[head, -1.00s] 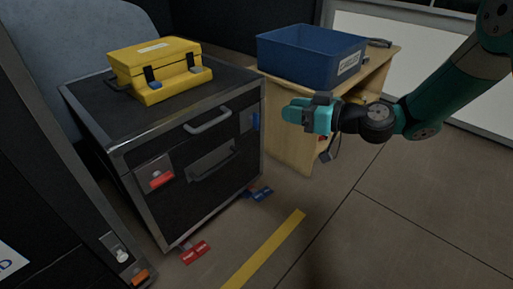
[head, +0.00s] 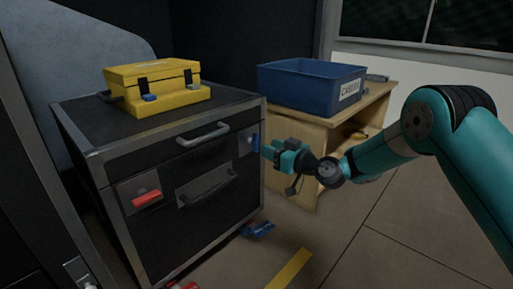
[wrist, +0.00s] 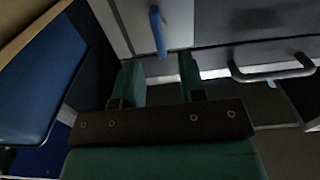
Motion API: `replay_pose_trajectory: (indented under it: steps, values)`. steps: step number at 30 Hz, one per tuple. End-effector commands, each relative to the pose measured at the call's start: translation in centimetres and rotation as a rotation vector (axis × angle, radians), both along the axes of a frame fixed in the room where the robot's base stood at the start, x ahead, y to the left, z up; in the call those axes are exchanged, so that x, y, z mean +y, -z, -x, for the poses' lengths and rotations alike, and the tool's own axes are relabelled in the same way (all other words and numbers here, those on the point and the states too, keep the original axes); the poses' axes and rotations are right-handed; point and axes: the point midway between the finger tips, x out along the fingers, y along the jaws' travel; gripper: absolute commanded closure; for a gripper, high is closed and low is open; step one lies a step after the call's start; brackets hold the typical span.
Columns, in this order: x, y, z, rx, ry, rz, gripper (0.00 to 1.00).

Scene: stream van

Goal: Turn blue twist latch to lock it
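The blue twist latch (head: 255,143) is on a metal plate at the right end of the black case's front. In the wrist view the latch (wrist: 158,31) is a blue bar standing nearly upright, slightly tilted. My gripper (head: 270,151) is close in front of the latch in the head view. In the wrist view its two fingers (wrist: 161,76) are apart with a gap between them. The latch lies just beyond the fingertips, in line with the gap; I cannot tell whether they touch.
The black case (head: 170,240) has a red latch (head: 147,198) at left and a handle (head: 204,134). A yellow toolbox (head: 158,86) sits on top. A blue bin (head: 310,84) stands on a wooden table (head: 292,180) behind my gripper. A blue piece (head: 259,229) lies on the floor.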

Motion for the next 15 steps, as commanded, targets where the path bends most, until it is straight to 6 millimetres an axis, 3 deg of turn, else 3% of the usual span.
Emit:
replay_pose_trajectory:
  steps: [6, 15]
  values:
    - [3.5, 0.3, -2.6, -0.003, -0.002, -0.001, 0.63]
    - [5.2, 0.1, -4.0, 0.001, 0.0, -0.001, 0.63]
